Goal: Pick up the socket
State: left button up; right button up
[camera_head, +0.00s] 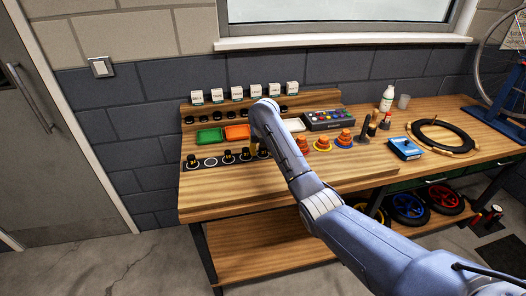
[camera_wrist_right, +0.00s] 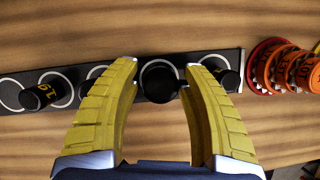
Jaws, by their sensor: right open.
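Several black sockets stand in a row on a dark strip with white rings (camera_head: 194,165) on the bench; one with yellow marking is this socket (camera_head: 228,156). In the right wrist view, a dark socket (camera_wrist_right: 160,80) on the strip lies just beyond and between the yellow fingertips of my right gripper (camera_wrist_right: 160,66). The fingers are open with a gap around it, and nothing is held. Another socket with a yellow number (camera_wrist_right: 43,94) lies tilted in view to the left. In the head view my right arm hides part of the row. My left gripper is not in view.
A blue box (camera_head: 405,147) and a tyre ring (camera_head: 440,136) lie at right. The bench front is clear.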

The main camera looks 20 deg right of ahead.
grip_shut()
dwell(0.5)
